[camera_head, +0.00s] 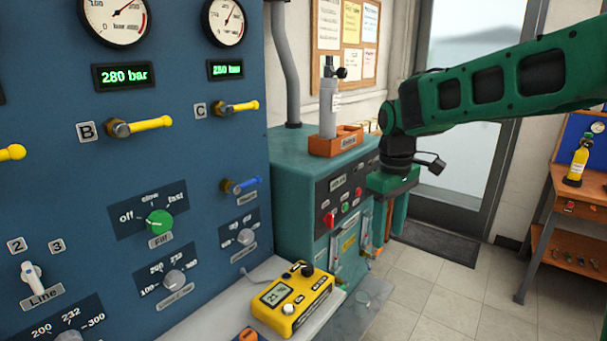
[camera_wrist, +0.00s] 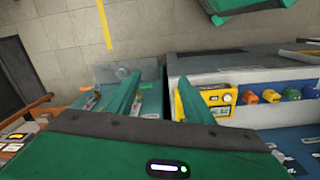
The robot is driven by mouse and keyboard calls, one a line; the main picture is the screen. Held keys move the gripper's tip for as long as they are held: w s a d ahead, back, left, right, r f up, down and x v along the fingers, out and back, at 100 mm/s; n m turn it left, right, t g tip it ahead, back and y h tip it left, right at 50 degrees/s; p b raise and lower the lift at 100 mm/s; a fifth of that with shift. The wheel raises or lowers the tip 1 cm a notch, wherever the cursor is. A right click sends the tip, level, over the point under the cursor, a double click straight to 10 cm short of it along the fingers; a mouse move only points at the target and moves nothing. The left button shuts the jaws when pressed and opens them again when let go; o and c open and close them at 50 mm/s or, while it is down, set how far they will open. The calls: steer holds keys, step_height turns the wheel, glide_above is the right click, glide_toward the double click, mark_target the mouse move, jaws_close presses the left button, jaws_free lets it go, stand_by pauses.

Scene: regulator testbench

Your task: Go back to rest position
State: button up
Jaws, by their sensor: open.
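My gripper (camera_wrist: 160,82) is open in the wrist view, its two green fingers spread apart with nothing between them. In the head view my green arm reaches in from the right, and the gripper body (camera_head: 393,182) hangs in front of the teal cabinet's right side. A yellow meter (camera_head: 292,300) with a small display lies on the bench ledge, below and left of the gripper.
A blue panel (camera_head: 190,75) with gauges, knobs and yellow levers fills the left. The teal cabinet (camera_head: 290,165) carries a grey cylinder (camera_head: 328,105) in an orange holder (camera_head: 335,141). An orange workbench (camera_head: 566,215) stands at far right. Tiled floor (camera_head: 440,300) between is open.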

steer(key=s+d+m, duration=0.7)
steer(key=s+d, duration=0.8)
steer(key=d, duration=0.1)
steer(key=s+d+f+m, duration=0.2)
steer(key=s+f+m, duration=0.1)
steer(key=s, duration=0.5)
steer(key=s+d+f+m, duration=0.3)
steer(key=s+m, duration=0.1)
steer(key=s, duration=0.4)
steer(key=shift+d+y, duration=0.2)
steer(key=shift+y, duration=0.1)
steer(key=shift+w+f, duration=0.2)
steer(key=shift+w, duration=0.4)
